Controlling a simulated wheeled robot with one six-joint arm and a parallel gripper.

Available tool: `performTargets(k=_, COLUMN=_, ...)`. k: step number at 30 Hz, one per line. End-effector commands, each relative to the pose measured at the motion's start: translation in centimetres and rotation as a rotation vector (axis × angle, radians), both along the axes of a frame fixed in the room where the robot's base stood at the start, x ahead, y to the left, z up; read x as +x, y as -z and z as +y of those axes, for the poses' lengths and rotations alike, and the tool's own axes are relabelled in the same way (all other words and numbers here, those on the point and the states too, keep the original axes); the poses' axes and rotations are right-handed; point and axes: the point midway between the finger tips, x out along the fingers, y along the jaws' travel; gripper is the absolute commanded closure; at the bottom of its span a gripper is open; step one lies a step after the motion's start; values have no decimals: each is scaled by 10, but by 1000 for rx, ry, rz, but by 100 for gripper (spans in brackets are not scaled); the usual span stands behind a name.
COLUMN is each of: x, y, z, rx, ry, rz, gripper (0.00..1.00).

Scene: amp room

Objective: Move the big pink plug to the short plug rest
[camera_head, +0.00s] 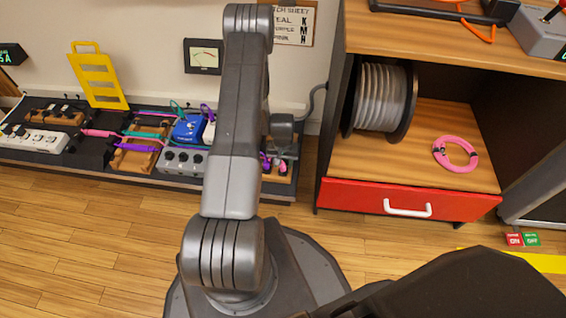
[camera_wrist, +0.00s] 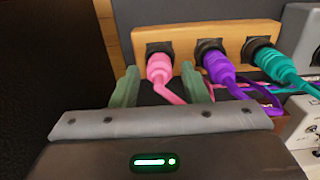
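A pink plug (camera_wrist: 160,68) sits in the left socket of a wooden block (camera_wrist: 205,38) in the wrist view. A purple plug (camera_wrist: 218,68) and a teal plug (camera_wrist: 270,58) sit in the sockets to its right. My gripper (camera_wrist: 157,78) is open, with one finger on each side of the pink plug and gaps visible beside it. In the head view my arm partly hides this block (camera_head: 285,172). A second pink plug (camera_head: 98,133) lies by wooden pieces (camera_head: 150,130) on the board at left. I cannot tell which piece is the short plug rest.
A blue pedal (camera_head: 188,129) and a grey pedal (camera_head: 183,162) stand left of my arm on the dark board, among several cables. A yellow stand (camera_head: 97,78) rises behind. A cabinet with a red drawer (camera_head: 365,198) is at right. The wooden floor at left is clear.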

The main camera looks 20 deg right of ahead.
Motion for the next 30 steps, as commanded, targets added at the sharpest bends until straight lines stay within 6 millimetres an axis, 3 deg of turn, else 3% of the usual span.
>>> performTargets(k=9, x=0, y=-1, z=0, rx=0, ry=0, rz=0, gripper=53)
performTargets(k=13, x=1, y=-12, z=0, rx=-1, ry=0, rz=-1, gripper=53)
performTargets(k=24, x=1, y=-93, z=0, rx=-2, ry=0, rz=-3, gripper=53)
performTargets(k=30, x=0, y=-126, z=0, rx=-1, ry=0, rz=-2, gripper=53)
